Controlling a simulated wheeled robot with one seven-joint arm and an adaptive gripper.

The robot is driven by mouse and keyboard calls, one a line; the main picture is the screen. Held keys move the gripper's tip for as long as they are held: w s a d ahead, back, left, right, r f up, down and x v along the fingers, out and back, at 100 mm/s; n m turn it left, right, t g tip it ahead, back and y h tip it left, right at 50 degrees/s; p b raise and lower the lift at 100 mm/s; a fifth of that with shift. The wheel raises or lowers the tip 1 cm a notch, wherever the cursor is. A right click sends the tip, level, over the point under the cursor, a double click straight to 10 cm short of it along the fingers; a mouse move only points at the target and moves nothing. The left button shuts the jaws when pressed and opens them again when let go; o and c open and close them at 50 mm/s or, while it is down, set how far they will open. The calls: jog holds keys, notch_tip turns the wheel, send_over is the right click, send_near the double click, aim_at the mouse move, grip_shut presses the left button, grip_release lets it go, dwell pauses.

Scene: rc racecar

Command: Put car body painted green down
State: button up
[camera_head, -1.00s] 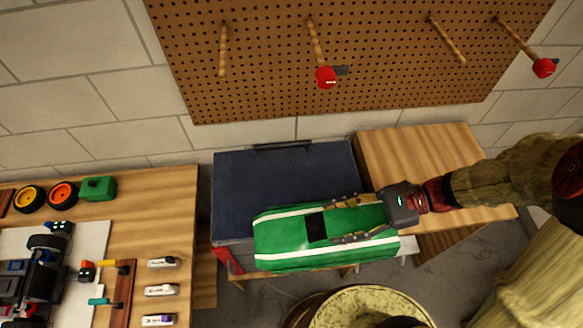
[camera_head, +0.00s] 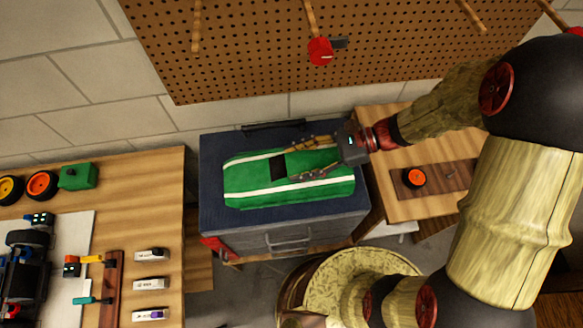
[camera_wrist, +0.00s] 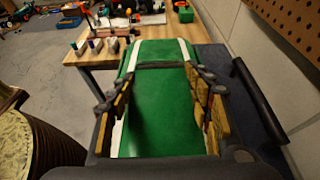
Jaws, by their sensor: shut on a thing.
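The green car body (camera_head: 250,181) has white stripes and a dark window opening. In the head view it is over the dark blue top of the drawer cabinet (camera_head: 215,212); whether it touches the top I cannot tell. My gripper (camera_head: 290,162) reaches in from the right and is shut on the car body, with its fingers along both sides. In the wrist view the green car body (camera_wrist: 160,110) lies between the wooden-looking fingers (camera_wrist: 158,95) and extends away toward the wooden table.
A wooden table (camera_head: 160,190) at left holds wheels, a green box (camera_head: 78,175), a car chassis (camera_head: 25,270) and several small bottles. A wooden bench (camera_head: 400,205) at right carries an orange wheel (camera_head: 414,177). A pegboard (camera_head: 250,50) is on the wall behind.

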aim_at(293, 162)
jog(key=shift+w+a+f+b, duration=0.2)
jog(key=shift+w+a+f, duration=0.2)
jog(key=shift+f, duration=0.25)
jog(key=shift+w+a+f+b, duration=0.15)
jog(key=shift+w+a+f, duration=0.1)
jog(key=shift+a+f, duration=0.3)
jog(key=shift+w+a+f+b, duration=0.15)
jog(key=shift+f+b, duration=0.7)
jog(key=shift+f, duration=0.95)
jog(key=shift+f, duration=0.15)
jog(key=o, duration=1.2)
jog(key=shift+c, duration=0.2)
